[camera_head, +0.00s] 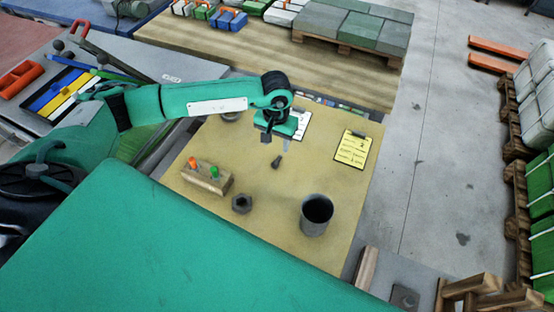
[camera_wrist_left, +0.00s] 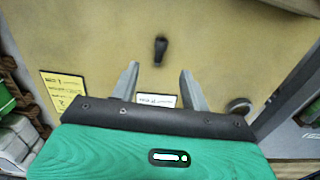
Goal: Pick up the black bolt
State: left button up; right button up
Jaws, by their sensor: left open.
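The black bolt (camera_head: 276,161) lies on the tan table top (camera_head: 268,190), a little in front of my left gripper in the head view. In the left wrist view the bolt (camera_wrist_left: 161,47) lies on the bare surface, beyond the fingertips and roughly midway between them. My left gripper (camera_head: 277,143) points down above the table; its two fingers (camera_wrist_left: 159,67) are apart with nothing between them. The bolt and the fingers do not touch. My right gripper is not in the frames.
A wooden block (camera_head: 206,180) with orange and green pegs, a dark hex nut (camera_head: 242,203) and a grey cup (camera_head: 316,215) stand nearby. A yellow sheet (camera_head: 352,148) lies at right. A white card (camera_wrist_left: 156,101) lies below the fingers. Bare table surrounds the bolt.

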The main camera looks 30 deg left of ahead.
pick_arm(q)
jog(key=p, duration=0.1)
send_over(277, 160)
jog(key=s, duration=0.1)
notch_tip(277, 160, down, 5)
jog(key=shift+s+d+r, duration=0.1)
jog(key=shift+d, duration=0.05)
jog(key=shift+f+p, duration=0.5)
jog(key=f+p, duration=0.1)
jog(key=f, duration=0.2)
jog(key=shift+w+f+p, duration=0.1)
jog(key=shift+w+p, duration=0.2)
jog(key=shift+p, duration=0.1)
jog(key=shift+f, duration=0.65)
grip_shut()
